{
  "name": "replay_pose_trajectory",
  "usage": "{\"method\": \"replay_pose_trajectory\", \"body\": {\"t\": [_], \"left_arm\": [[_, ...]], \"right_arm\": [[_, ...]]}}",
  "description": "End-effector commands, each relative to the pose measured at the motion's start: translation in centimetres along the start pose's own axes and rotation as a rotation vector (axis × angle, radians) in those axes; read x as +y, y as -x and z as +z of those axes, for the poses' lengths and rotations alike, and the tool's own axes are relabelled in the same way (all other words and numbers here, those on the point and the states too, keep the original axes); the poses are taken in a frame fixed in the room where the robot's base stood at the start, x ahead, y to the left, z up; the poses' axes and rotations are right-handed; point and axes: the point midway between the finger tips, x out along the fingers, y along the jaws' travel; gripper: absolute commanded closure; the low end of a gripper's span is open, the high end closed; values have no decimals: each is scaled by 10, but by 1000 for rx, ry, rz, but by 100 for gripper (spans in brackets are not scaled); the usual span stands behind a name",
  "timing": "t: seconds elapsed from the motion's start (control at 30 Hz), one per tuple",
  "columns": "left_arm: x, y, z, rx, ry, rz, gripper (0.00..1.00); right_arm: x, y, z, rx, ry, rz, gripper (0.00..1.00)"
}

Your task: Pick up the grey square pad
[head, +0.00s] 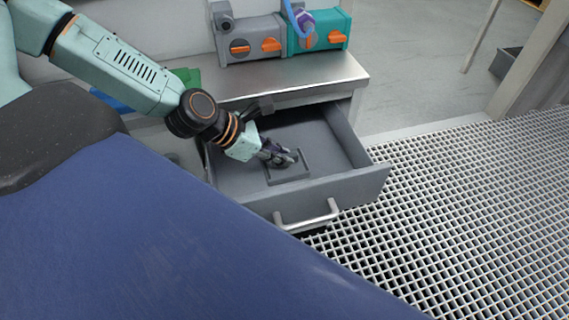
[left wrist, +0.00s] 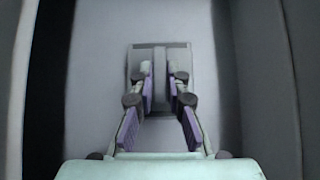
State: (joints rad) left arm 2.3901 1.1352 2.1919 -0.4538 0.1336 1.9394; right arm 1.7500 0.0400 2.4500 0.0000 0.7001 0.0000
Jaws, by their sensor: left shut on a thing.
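The grey square pad (head: 291,171) lies in the open drawer (head: 345,196), near its front, and looks flat on the drawer floor. My left gripper (head: 286,160) reaches down into the drawer over the pad and is shut on it. In the left wrist view the pad (left wrist: 161,52) shows beyond and between the fingers of my left gripper (left wrist: 161,90), with a raised darker strip running between them. The fingers hide part of the pad. I cannot tell whether it is lifted off the floor. My right gripper is in neither view.
The drawer walls stand close around my left gripper, with a metal handle (head: 307,215) at the front. Above it is a steel counter (head: 300,76) with a grey device (head: 250,40) and a teal device (head: 318,32). White grating (head: 470,190) covers the floor at right.

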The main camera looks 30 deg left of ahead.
Motion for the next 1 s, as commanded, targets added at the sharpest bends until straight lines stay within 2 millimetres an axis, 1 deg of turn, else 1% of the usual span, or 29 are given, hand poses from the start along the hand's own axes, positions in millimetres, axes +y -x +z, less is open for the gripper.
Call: {"method": "replay_pose_trajectory", "body": {"t": [0.3, 0.47, 0.77, 1.0], "left_arm": [[0, 0, 0, 0, 1, 0, 100], [0, 4, 4, 0, 1, 0, 100], [0, 22, 22, 0, 0, 0, 100], [0, 42, 42, 0, 1, 0, 100]], "right_arm": [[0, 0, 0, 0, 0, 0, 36], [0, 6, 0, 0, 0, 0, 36], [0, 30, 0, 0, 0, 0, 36], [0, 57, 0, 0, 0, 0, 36]]}}
